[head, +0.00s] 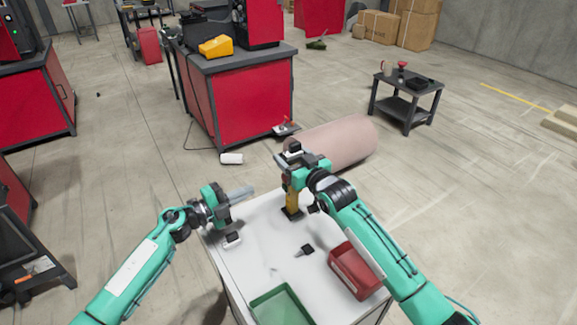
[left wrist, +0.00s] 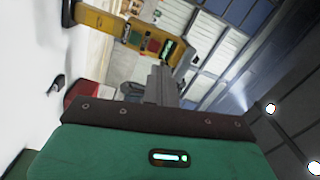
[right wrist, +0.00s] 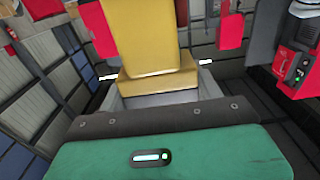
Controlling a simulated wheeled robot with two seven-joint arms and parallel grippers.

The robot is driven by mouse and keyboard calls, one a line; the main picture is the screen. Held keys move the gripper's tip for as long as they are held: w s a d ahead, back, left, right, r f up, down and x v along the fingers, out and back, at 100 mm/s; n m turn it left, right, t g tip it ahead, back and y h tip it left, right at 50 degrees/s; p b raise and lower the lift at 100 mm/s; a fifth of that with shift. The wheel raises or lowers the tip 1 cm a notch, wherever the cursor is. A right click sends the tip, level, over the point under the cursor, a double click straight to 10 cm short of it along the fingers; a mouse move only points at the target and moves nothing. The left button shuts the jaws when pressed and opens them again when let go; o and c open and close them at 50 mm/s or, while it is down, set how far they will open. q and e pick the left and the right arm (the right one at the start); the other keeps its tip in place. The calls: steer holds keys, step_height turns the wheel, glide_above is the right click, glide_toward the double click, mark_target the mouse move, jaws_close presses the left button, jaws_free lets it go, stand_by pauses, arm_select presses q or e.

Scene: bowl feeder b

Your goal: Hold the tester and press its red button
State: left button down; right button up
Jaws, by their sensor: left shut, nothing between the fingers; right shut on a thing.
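The yellow tester (head: 291,197) stands upright above the far part of the white table, held by my right gripper (head: 294,168). In the right wrist view the tester's yellow body (right wrist: 150,40) fills the space between the fingers. My left gripper (head: 248,191) is shut and empty. It points right toward the tester, with a gap between them. In the left wrist view its closed fingers (left wrist: 160,78) lie below the tester.
The white table (head: 262,235) carries a red bin (head: 350,272), a green bin (head: 284,303) and a small dark part (head: 305,250). A black-and-white item (head: 232,240) lies at its left edge. A pink cylinder (head: 340,143) lies beyond the table. The table's middle is mostly clear.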

mark_target(285, 178)
arm_select(q)
steer(key=shift+s+f+n+t+y, duration=0.25)
steer(key=shift+n+t+y, duration=1.45)
steer(key=shift+n, duration=3.2)
steer(key=shift+s+f+n+t+y, duration=0.25)
steer(key=shift+n+t+y, duration=1.45)
steer(key=shift+n, duration=3.2)
steer(key=shift+s+f+n+t+y, duration=0.1)
steer(key=shift+s+n+t+y, duration=0.2)
steer(key=shift+n+t+y, duration=3)
steer(key=n+g+h, duration=0.3)
steer(key=shift+d, duration=0.15)
steer(key=w+d, duration=0.5)
steer(key=d, duration=0.2)
steer(key=shift+d, duration=0.15)
steer(key=shift+w+d, duration=0.2)
steer(key=shift+d, duration=0.1)
